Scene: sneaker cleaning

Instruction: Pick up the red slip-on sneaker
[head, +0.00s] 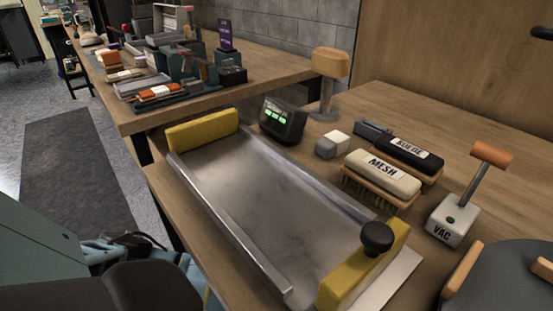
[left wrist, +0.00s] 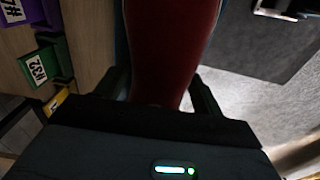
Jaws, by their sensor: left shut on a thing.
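The red slip-on sneaker (left wrist: 168,45) fills the upper middle of the left wrist view, close to the camera. Only part of its red body shows, and its far end runs out of the top of the frame. My left gripper (left wrist: 163,88) has a dark finger on each side of the sneaker and is shut on it. Neither the sneaker nor the left gripper's fingers can be made out in the head view. My right gripper is in neither view.
A metal tray (head: 262,190) with yellow ends lies on the wooden bench. A MESH brush (head: 383,175), a SUEDE brush (head: 408,152) and a VAC block (head: 452,220) stand right of it. Green (left wrist: 42,66) and purple (left wrist: 15,12) labelled bins show in the left wrist view.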

